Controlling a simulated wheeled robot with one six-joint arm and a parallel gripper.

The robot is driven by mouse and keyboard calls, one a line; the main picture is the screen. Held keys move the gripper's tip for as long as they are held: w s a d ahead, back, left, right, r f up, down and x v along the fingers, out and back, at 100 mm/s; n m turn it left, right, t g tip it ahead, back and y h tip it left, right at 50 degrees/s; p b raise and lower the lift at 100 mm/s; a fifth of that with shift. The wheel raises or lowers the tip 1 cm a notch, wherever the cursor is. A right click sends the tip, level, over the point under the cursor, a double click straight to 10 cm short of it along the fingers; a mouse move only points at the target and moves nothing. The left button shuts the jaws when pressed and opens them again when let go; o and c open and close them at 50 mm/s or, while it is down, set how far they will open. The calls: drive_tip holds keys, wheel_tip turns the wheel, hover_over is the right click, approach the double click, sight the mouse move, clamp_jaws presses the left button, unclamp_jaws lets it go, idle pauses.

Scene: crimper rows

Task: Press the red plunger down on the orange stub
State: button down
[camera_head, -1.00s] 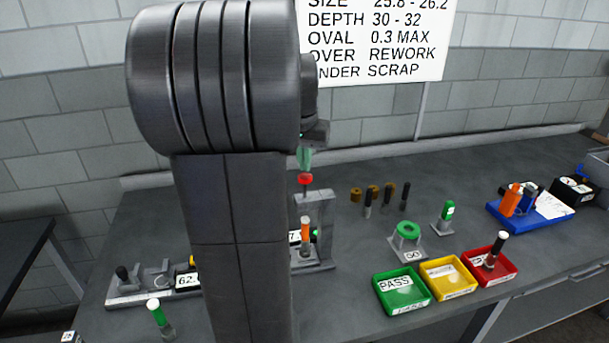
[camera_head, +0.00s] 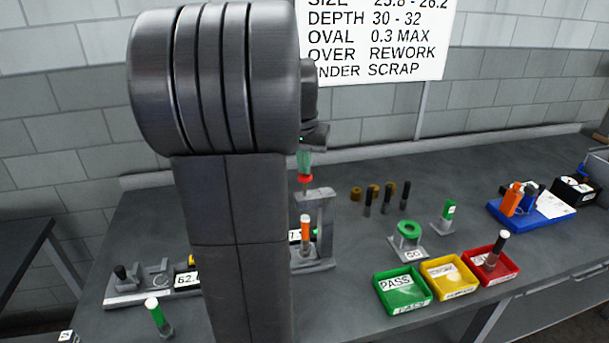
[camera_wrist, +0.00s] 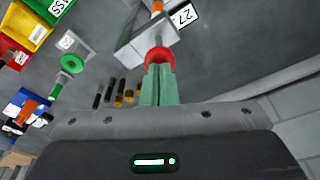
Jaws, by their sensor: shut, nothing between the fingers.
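The red plunger (camera_head: 305,179) is a red knob on top of the grey press stand (camera_head: 325,230). It also shows in the wrist view (camera_wrist: 159,56), right at my fingertips. The orange stub (camera_head: 305,229) stands upright in the press below the plunger, with a gap between them; in the wrist view only its orange end (camera_wrist: 157,6) shows. My gripper (camera_head: 305,171) has green fingers, shut and empty, pointing down with the tips at the top of the red knob. In the wrist view the closed fingers (camera_wrist: 158,72) meet the knob; whether they press on it I cannot tell.
Green (camera_head: 403,291), yellow (camera_head: 448,279) and red (camera_head: 490,267) trays stand right of the press. A green ring gauge (camera_head: 409,230) and several dark pins stand behind them.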

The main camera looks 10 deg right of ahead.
drive_tip(key=shift+f+b, duration=0.95)
drive_tip(key=shift+f, duration=0.65)
drive_tip(key=shift+r, duration=0.1)
wheel_tip(320, 180, up, 7)
drive_tip(key=p, duration=0.6)
drive_tip(key=shift+r+p, duration=0.5)
drive_tip(key=shift+r, duration=0.5)
